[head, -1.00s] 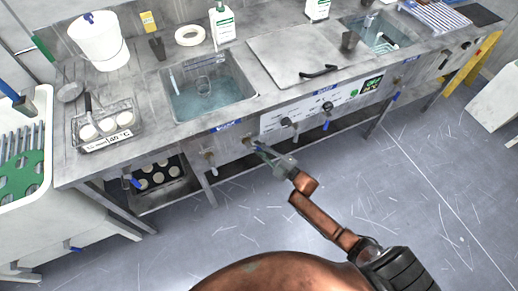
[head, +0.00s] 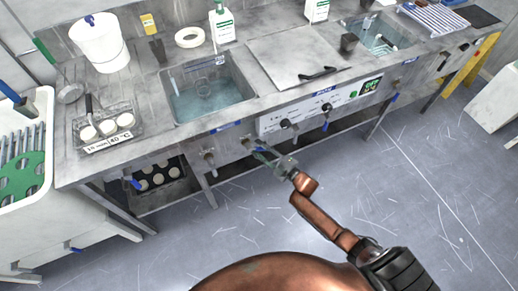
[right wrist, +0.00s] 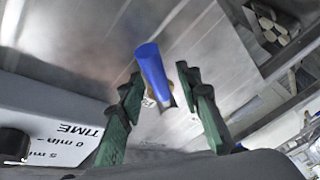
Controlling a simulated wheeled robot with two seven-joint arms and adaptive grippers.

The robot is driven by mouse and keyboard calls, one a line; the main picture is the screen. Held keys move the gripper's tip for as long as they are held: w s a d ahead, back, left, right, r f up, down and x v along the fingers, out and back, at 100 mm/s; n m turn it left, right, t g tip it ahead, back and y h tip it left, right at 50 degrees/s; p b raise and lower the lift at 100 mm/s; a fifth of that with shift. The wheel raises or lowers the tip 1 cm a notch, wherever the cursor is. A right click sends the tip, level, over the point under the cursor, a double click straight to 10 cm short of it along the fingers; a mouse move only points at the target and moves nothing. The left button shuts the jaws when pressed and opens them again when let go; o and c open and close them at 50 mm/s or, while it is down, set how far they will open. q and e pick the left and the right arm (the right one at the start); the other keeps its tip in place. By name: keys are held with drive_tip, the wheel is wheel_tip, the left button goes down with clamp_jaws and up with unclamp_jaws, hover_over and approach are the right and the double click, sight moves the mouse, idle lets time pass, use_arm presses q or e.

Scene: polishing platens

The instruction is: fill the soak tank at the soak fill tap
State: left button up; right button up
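A steel tank (head: 250,88) with bluish water is set into the left part of the bench; it may be the soak tank, as its small blue front label (head: 228,126) is too small to read. My right gripper (head: 264,154) is at the bench front, by one of these taps. In the right wrist view a blue tap lever (right wrist: 152,70) stands between the open green fingers (right wrist: 158,88), with gaps on both sides. The tap body is mostly hidden. My left gripper is not in view.
A second water-filled basin (head: 375,38) is at the right, past a flat steel cover (head: 290,60). A control panel (head: 310,113) with black knobs is right of my gripper. A tray of white discs (head: 105,128) and a white bucket (head: 98,45) stand left. The floor in front is clear.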

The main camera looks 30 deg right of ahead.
drive_tip(key=v, duration=1.2)
idle(6.8)
